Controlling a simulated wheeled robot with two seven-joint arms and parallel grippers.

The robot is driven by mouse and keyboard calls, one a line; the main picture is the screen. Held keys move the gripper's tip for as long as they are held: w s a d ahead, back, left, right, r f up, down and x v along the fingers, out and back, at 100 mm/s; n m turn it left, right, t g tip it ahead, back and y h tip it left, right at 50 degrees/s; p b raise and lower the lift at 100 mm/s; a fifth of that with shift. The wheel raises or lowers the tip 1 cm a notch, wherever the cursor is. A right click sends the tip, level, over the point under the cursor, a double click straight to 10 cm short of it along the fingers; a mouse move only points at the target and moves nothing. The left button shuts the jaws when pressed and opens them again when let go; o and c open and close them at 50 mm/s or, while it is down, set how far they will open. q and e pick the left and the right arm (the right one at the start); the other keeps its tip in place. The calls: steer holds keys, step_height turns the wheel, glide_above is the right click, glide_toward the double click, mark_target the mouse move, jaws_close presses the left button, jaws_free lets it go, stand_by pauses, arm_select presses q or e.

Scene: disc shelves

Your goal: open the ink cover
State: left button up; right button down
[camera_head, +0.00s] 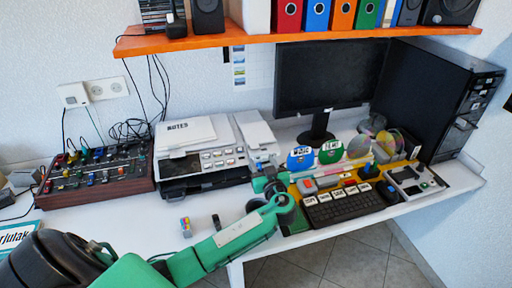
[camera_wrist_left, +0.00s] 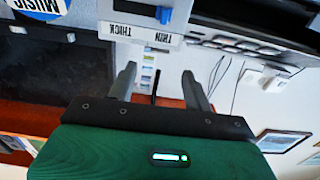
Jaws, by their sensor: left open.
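A white printer (camera_head: 205,150) with a grey button panel stands on the desk, with a stack marked NOTES on top. A narrower pale unit (camera_head: 256,132) adjoins its right side. I cannot tell which panel is the ink cover. My left gripper (camera_head: 266,172) is in front of this narrow unit, partly hidden by its own arm. In the left wrist view the gripper (camera_wrist_left: 158,88) is open, with nothing between its fingers. A pale panel marked THICK and THIN (camera_wrist_left: 140,30) with a blue slider (camera_wrist_left: 165,15) shows just beyond the fingers. My right gripper is not in view.
A monitor (camera_head: 330,75) and a keyboard (camera_head: 345,205) are to the right, with blue and green round signs between. A mixer with knobs (camera_head: 98,172) is at left. An orange shelf (camera_head: 290,38) hangs above. A small coloured cube (camera_head: 186,227) lies on the front desk.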

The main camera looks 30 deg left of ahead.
mark_target(256, 148)
arm_select(q)
steer(key=p+x, duration=0.1)
steer(key=x, duration=0.5)
steer(key=shift+w+a+r, duration=0.1)
steer(key=shift+a+r, duration=0.05)
steer(key=shift+x, duration=0.75)
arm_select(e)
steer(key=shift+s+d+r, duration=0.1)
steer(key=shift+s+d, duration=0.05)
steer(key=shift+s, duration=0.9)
arm_select(q)
steer(key=shift+c, duration=0.4)
jaws_close()
